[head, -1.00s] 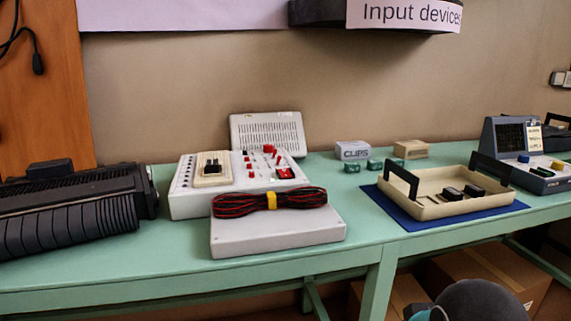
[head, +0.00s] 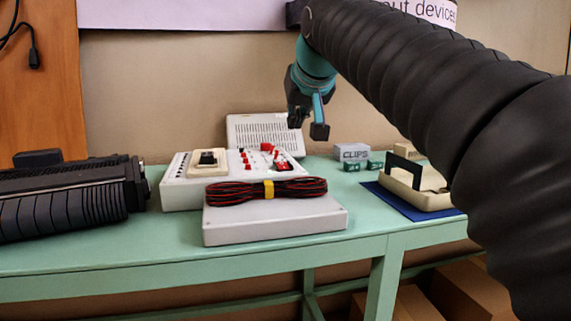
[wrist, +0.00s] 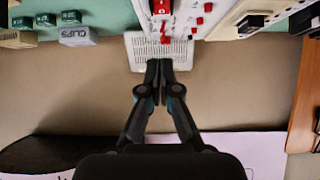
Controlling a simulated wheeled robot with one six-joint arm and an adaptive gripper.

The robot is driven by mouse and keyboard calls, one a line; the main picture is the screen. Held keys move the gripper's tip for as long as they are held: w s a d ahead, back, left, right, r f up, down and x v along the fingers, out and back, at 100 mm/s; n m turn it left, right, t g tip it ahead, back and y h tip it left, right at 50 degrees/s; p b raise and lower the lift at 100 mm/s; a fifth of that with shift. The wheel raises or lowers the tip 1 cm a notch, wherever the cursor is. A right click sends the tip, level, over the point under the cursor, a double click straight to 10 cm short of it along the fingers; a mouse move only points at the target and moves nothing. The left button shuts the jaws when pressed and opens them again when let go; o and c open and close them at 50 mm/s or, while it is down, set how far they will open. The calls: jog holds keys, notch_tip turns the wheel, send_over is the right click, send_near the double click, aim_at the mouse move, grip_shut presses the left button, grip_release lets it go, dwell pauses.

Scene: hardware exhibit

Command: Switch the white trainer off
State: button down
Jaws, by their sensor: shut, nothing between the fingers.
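The white trainer (head: 178,192) is a box on the green table with a panel of red and black controls. A red switch (head: 282,166) sits at the right of its panel; it also shows at the top edge of the wrist view (wrist: 162,6), partly cut off. I cannot tell its position. My gripper (head: 308,128) is above and behind the trainer's right side, pointing down, apart from it. In the wrist view its fingers (wrist: 159,66) are closed together with nothing between them, over the perforated white panel (wrist: 143,50) behind the trainer.
A white case (head: 275,228) with a red-black cable bundle (head: 240,192) lies in front of the trainer. A black device (head: 70,200) stands left. A CLIPS box (head: 351,152), small green boxes and a beige tray (head: 420,200) are right. The wall is close behind.

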jog(key=shift+w+a+r, duration=0.25)
jog(key=shift+a+r, duration=0.05)
jog(key=shift+f, duration=0.1)
jog(key=b, duration=0.1)
send_over(283, 166)
jog(key=s, duration=0.1)
notch_tip(283, 166, down, 6)
jog(key=shift+s+d+r, duration=0.1)
jog(key=shift+d+r, duration=0.05)
jog(key=f, duration=0.1)
jog(key=f+b, duration=0.1)
jog(key=f, duration=0.1)
jog(key=shift+w+f, duration=0.1)
jog(key=shift+w, duration=0.3)
jog(key=shift+w+f+b, duration=0.1)
jog(key=shift+f+b, duration=0.2)
jog(key=shift+f, duration=0.25)
jog(key=shift+w+r+p, duration=0.1)
jog(key=shift+p, duration=1)
jog(key=shift+f, duration=0.4)
jog(key=shift+w+a+r, duration=0.1)
jog(key=shift+a, duration=0.1)
